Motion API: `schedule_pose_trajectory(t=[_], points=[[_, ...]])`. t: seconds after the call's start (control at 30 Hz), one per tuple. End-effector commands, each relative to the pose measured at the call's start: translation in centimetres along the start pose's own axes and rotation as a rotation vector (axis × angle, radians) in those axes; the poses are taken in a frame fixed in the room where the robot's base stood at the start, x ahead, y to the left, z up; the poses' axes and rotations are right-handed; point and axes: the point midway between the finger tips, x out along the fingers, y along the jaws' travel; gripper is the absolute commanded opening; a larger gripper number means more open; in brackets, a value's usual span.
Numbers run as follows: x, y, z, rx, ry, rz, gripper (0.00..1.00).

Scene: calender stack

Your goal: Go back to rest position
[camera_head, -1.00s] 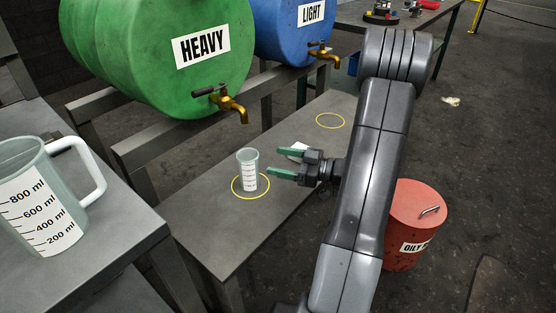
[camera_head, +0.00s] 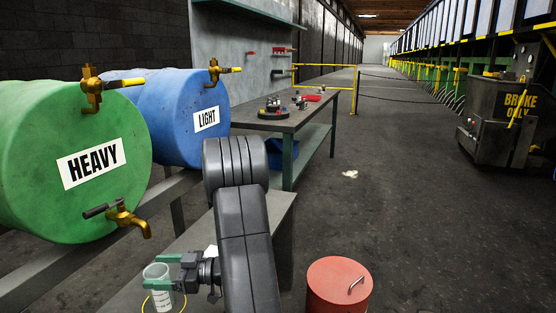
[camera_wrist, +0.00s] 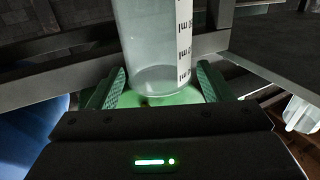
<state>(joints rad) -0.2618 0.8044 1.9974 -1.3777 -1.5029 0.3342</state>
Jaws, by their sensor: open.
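A small clear measuring cup (camera_head: 153,272) with a white scale stands upright on the bench at the yellow ring (camera_head: 181,304). My gripper (camera_head: 166,272) is beside the cup, its green fingers overlapping the cup in the head view. In the wrist view the fingers of my gripper (camera_wrist: 160,84) are spread, with the cup (camera_wrist: 152,40) showing between and beyond their tips. I see no finger pressed on the cup; the exact gap is unclear. My arm hides part of the bench.
A green drum (camera_head: 60,205) marked HEAVY and a blue drum (camera_head: 165,125) marked LIGHT, with brass taps, lie at left. A red bin (camera_head: 325,285) stands right of my arm. A farther table (camera_head: 300,117) holds tools.

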Motion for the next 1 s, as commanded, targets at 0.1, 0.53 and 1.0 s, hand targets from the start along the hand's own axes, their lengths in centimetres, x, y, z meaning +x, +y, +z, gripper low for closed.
schedule_pose_trajectory(t=[0.1,0.53,1.0], points=[[1.7,-0.1,0.1,-0.001,0.0,-0.004,0.73],[3.2,0.0,0.0,0.001,0.0,0.001,0.73],[1.7,0.1,-0.1,0.001,0.0,0.004,0.73]])
